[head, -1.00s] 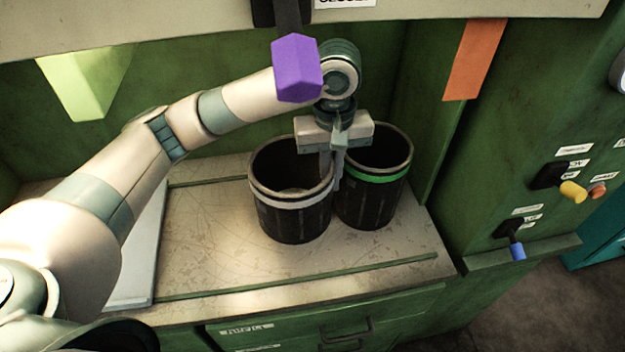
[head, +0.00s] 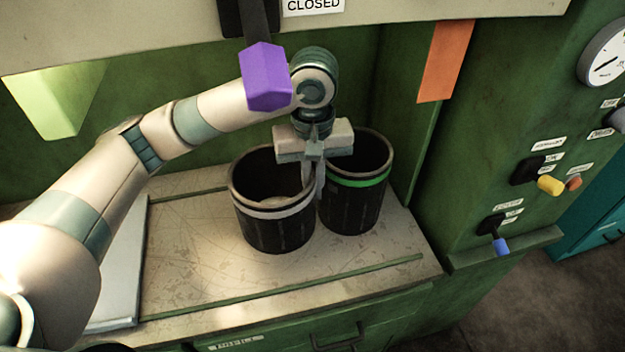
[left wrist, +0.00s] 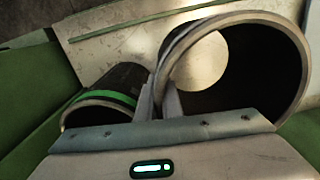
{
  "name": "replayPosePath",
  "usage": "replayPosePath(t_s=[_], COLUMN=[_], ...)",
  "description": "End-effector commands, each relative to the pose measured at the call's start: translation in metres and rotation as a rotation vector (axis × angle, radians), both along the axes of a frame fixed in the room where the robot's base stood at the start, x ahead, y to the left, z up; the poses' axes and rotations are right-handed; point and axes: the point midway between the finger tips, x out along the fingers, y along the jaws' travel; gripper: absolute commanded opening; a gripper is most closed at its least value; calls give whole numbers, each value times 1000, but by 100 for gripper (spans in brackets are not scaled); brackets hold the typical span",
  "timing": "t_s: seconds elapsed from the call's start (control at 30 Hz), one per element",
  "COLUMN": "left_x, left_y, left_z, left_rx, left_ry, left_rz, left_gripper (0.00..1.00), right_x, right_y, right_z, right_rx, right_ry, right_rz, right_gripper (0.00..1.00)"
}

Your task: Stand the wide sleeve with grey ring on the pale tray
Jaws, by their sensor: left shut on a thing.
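The wide dark sleeve with the grey ring (head: 275,228) stands upright on the worktop, open end up. My left gripper (head: 314,185) points down at its right rim and is shut on its wall, with one finger inside and one outside. In the left wrist view the grey-ring sleeve (left wrist: 295,60) fills the right side, and the fingers (left wrist: 160,98) pinch its near wall. The pale tray (head: 122,275) lies at the left of the worktop, partly hidden behind my left arm. My right gripper is out of view.
A dark sleeve with a green ring (head: 352,205) stands close on the right of the gripper. A purple block-shaped handle (head: 268,78) hangs above near my forearm. The worktop (head: 190,245) is clear between tray and sleeves. Switches (head: 550,185) are on the right panel.

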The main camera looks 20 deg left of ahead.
Motion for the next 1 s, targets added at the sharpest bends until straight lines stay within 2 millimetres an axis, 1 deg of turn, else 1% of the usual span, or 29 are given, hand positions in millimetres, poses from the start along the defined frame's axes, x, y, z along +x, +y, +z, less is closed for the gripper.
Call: replayPosePath(t_s=[0.03, 0.17, 0.3, 0.4, 0.5, 0.6, 1.0], left_x=[-4, -18, -39, -52, -60, -63, -63], left_y=[7, 24, 42, 52, 57, 59, 59], left_z=[-1, -8, -17, -22, -24, -25, -25], left_rx=[4, 10, 9, 6, 2, -1, -1], left_ry=[-6, -11, -7, -1, 5, 7, 6], left_rz=[-35, -166, -318, -401, -454, -475, -474], left_gripper=[0, 0, 0, 0, 0, 0, 0], right_x=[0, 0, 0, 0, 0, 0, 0], right_y=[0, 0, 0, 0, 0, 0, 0], right_z=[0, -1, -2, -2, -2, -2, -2], right_rx=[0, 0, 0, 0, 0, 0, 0], right_ry=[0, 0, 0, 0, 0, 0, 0], right_rz=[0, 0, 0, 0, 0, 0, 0], right_gripper=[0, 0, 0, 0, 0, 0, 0])
